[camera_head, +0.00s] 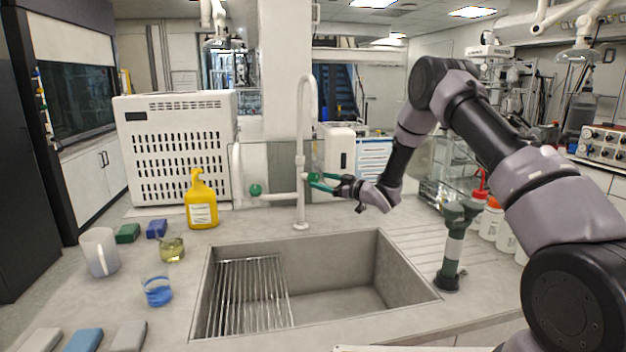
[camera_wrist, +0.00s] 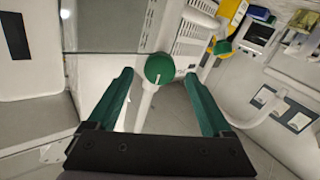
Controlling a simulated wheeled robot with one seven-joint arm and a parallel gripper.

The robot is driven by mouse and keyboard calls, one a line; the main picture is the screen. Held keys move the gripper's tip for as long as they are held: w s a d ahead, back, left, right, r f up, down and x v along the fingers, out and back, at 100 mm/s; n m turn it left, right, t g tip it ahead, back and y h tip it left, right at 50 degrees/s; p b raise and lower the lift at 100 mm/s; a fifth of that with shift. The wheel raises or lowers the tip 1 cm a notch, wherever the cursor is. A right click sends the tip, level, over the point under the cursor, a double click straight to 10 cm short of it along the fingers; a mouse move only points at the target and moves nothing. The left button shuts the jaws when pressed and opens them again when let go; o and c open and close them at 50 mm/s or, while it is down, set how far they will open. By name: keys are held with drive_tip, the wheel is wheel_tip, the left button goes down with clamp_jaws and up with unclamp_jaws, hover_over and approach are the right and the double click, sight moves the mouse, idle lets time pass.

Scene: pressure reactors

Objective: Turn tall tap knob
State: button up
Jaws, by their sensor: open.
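The tall white tap (camera_head: 301,130) stands upright behind the sink with a curved spout. One green knob (camera_head: 255,190) is on the end of its left side arm. A round green knob with a white mark (camera_wrist: 159,69) shows in the wrist view, centred between my fingers. My gripper (camera_head: 318,181) is open at the right side of the tap, its green fingers pointing left. In the wrist view my gripper (camera_wrist: 158,76) has one finger on each side of the marked knob, with visible gaps. In the head view the fingers partly cover this knob.
The sink (camera_head: 340,270) with a wire rack (camera_head: 250,295) lies in front. A yellow bottle (camera_head: 201,205) stands left of the tap. A mug (camera_head: 99,252) and small beakers sit at left.

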sight(316, 179)
drive_tip(key=x, duration=0.5)
drive_tip(key=shift+d, duration=0.1)
clamp_jaws()
